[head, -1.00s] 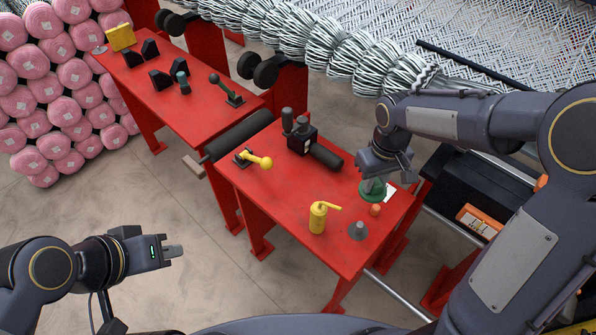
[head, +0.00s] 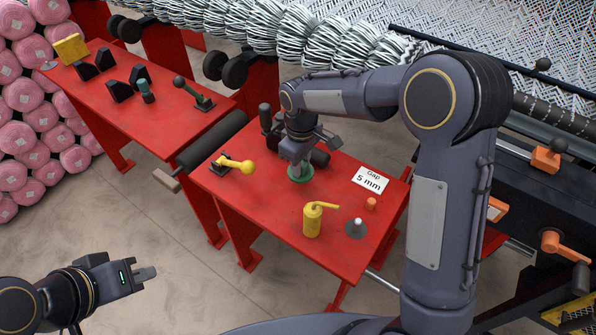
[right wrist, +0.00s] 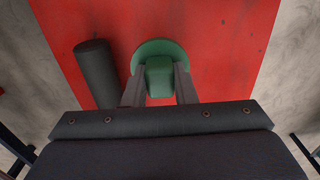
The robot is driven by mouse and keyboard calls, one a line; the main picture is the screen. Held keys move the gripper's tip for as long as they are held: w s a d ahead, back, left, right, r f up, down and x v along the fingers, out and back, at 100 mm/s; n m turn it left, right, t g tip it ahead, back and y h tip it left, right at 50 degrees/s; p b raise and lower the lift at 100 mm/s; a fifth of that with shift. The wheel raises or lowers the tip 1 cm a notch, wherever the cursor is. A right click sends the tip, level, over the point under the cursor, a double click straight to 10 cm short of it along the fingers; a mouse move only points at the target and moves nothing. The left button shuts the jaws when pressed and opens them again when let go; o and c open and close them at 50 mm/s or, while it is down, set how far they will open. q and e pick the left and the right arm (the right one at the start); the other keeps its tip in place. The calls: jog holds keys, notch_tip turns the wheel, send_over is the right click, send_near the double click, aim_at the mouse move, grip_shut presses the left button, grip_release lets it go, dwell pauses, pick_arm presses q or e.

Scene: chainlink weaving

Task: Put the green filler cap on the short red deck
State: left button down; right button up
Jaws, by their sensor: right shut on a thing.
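The green filler cap (head: 300,176) is a round green disc with a block-like grip on top. My right gripper (head: 298,160) is shut on that grip, with one finger on each side. In the right wrist view the cap (right wrist: 158,52) sits between the fingers (right wrist: 160,90), over red deck surface. I cannot tell whether the cap touches the surface. The short red deck (head: 270,205) is the nearer red table, below the cap. My left gripper (head: 146,274) is at the lower left over the floor, away from the deck; its opening is unclear.
The longer red table (head: 150,115) is behind left.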

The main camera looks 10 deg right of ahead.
jog(key=shift+w+a+f, duration=0.2)
jog(key=shift+w+f, duration=0.05)
jog(key=shift+f, duration=0.2)
jog(key=shift+w+f, duration=0.15)
jog(key=shift+f, duration=1.5)
